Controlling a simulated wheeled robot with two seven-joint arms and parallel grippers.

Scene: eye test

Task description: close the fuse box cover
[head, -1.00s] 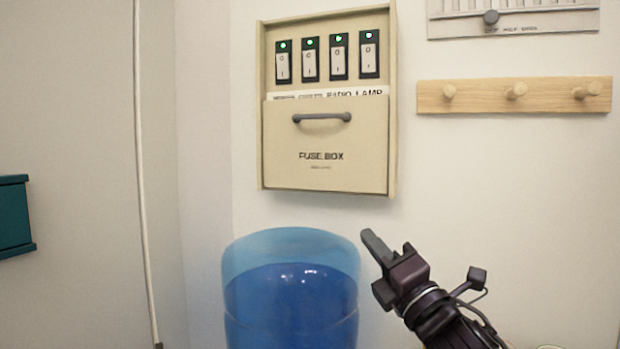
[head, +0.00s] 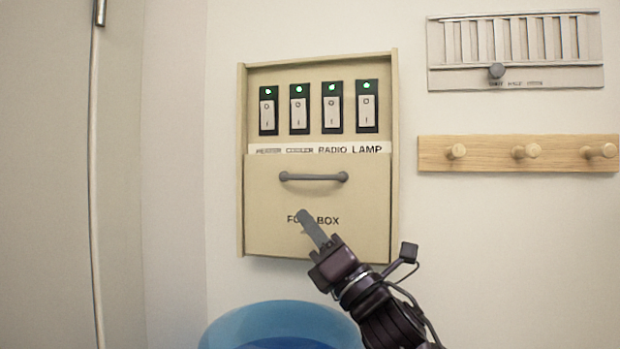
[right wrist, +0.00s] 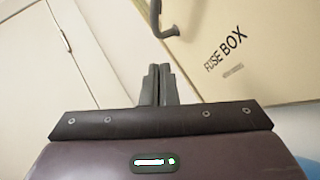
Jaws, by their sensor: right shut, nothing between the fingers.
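The fuse box (head: 393,110) is a beige case on the wall in the head view. Its cover (head: 270,195) is a beige panel over the lower half, with a grey bar handle (head: 314,177) near its top edge. Above the cover the switches and their name strip (head: 320,149) are bare. My right gripper (head: 305,217) is shut and empty, in front of the cover's lower middle and below the handle, hiding part of the lettering. In the right wrist view, its fingers (right wrist: 157,85) are together, with the cover (right wrist: 240,50) and handle (right wrist: 161,25) beyond. Contact cannot be told. My left gripper is not in view.
Several switches (head: 331,107) with green lights sit in the box's upper half. A wooden peg rail (head: 485,151) and a slotted grey panel (head: 510,75) are on the wall at right.

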